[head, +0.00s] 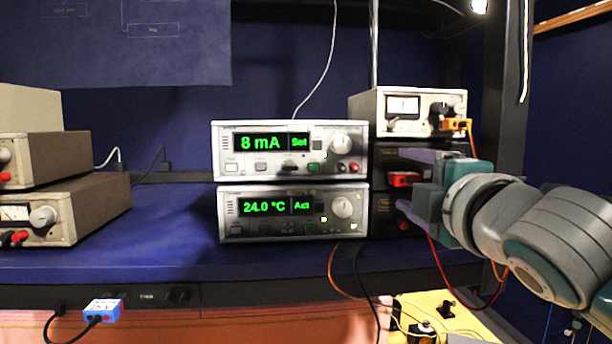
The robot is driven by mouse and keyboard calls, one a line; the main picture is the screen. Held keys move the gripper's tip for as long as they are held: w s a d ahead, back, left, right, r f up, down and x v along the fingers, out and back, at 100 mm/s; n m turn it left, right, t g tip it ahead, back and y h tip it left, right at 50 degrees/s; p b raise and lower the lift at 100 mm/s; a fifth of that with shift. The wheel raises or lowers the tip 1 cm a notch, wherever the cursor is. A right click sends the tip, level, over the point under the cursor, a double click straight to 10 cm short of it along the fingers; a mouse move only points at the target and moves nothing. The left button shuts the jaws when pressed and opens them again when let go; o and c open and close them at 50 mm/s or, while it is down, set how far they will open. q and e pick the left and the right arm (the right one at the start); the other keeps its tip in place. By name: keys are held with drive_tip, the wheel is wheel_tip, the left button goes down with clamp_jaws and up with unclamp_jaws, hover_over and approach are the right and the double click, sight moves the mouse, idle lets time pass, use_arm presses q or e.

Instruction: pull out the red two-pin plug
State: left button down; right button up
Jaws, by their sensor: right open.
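The red two-pin plug (402,178) sits in the front of a dark unit (384,160) under the white meter instrument, right of centre. My right gripper (408,183) comes in from the right. It is open, with one pale finger above the plug and one below it. The plug shows in the gap between them, and I see no finger touching it. The gripper body hides the plug's right side and part of the dark unit. A red cable (435,258) hangs below the gripper; its upper end is hidden. My left gripper is not in view.
A meter instrument (366,108) with an orange plug (457,125) stands just above the gripper. Two stacked display units (222,152) stand to the left. A blue plug box (103,309) is at the bench front. The blue bench top (165,215) between the instruments is clear.

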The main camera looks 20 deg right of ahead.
drive_tip(key=shift+c, duration=0.3)
clamp_jaws()
idle(0.5)
drive_tip(key=shift+s, duration=0.15)
idle(0.5)
drive_tip(key=shift+p+v, duration=0.6)
drive_tip(key=shift+v, duration=2.25)
